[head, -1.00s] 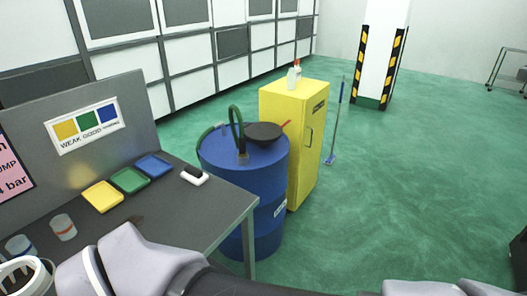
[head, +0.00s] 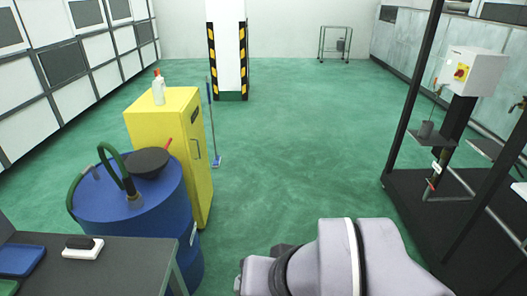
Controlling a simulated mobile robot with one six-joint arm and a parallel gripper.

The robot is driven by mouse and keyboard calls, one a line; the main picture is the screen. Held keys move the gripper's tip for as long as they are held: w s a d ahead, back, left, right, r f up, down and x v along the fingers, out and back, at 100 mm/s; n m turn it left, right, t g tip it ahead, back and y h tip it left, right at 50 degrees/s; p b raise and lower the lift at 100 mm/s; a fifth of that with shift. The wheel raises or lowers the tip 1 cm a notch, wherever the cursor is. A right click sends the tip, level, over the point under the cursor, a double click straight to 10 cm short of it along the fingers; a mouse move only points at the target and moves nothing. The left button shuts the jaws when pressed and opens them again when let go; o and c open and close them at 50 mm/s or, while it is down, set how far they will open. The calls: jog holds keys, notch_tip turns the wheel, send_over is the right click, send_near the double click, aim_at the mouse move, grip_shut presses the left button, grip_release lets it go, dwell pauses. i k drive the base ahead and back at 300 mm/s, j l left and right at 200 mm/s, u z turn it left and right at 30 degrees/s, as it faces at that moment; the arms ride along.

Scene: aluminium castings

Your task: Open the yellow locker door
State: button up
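The yellow locker (head: 160,128) stands on the green floor left of centre in the head view, behind the blue drum. Its door (head: 200,158) is on the side turned to the right and looks shut. A dark handle (head: 197,147) and a dark label show on the door. A white bottle with an orange cap (head: 158,88) stands on top of the locker. My arm shows at the bottom, right of centre, well apart from the locker. My gripper's fingers cannot be made out.
A blue drum (head: 128,212) with a black funnel and green hose stands in front of the locker. A grey table (head: 100,268) is at lower left. A mop (head: 212,120) stands beside the locker. A dark-framed machine (head: 445,205) is at right. The middle floor is clear.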

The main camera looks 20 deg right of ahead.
aim_at(191, 113)
jog(key=i+l+u, duration=0.1)
jog(key=i, duration=0.4)
jog(key=i+l, duration=0.2)
jog(key=i, duration=0.25)
jog(key=i+l+u, duration=0.15)
jog(key=i, duration=0.35)
jog(key=i+l+u, duration=0.1)
jog(key=i, duration=0.4)
jog(key=i+l, duration=0.35)
jog(key=i+l+u, duration=0.15)
jog(key=i+l, duration=0.15)
jog(key=i, duration=0.25)
